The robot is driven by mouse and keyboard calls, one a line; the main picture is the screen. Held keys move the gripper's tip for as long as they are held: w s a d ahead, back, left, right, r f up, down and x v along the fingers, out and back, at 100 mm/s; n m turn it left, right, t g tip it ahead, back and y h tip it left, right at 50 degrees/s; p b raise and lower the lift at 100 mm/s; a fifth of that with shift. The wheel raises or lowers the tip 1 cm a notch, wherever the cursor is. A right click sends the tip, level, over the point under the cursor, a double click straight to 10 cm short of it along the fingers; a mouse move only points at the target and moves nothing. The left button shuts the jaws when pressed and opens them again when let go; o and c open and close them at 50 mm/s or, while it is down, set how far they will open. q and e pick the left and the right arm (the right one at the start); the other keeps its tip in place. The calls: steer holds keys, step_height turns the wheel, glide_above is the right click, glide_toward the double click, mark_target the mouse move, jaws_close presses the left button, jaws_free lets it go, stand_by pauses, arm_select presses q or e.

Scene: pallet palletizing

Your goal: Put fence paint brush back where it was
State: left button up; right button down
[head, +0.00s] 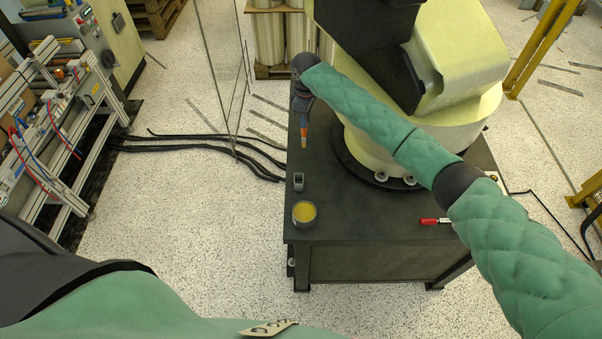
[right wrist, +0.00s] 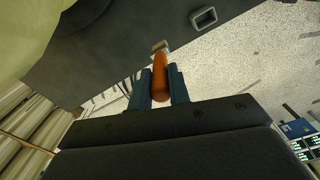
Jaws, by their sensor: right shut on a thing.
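The fence paint brush has an orange handle (right wrist: 160,78) and a paler end (right wrist: 160,46). My right gripper (right wrist: 159,86) is shut on its handle, with one blue finger on each side. In the head view the brush (head: 304,130) points down from my right gripper (head: 303,106), over the left part of the dark table (head: 350,236). I cannot tell how high above the tabletop it is. My left gripper is not in view.
A round tin with yellow contents (head: 304,213) and a small grey hollow block (head: 298,181) stand near the table's left edge. A red-handled tool (head: 432,221) lies to the right. A large cream machine base (head: 440,120) fills the table's back. The front middle is clear.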

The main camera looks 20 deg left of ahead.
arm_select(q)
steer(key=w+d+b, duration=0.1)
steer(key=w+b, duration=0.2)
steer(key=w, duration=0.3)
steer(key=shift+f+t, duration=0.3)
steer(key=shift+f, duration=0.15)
arm_select(e)
steer(key=s+d+f, duration=0.1)
steer(key=s+f, duration=0.9)
steer(key=shift+s+d+f, duration=0.15)
steer(key=shift+s+d, duration=0.05)
steer(key=shift+s, duration=0.15)
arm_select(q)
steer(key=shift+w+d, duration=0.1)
arm_select(e)
steer(key=c, duration=1.3)
jaws_free()
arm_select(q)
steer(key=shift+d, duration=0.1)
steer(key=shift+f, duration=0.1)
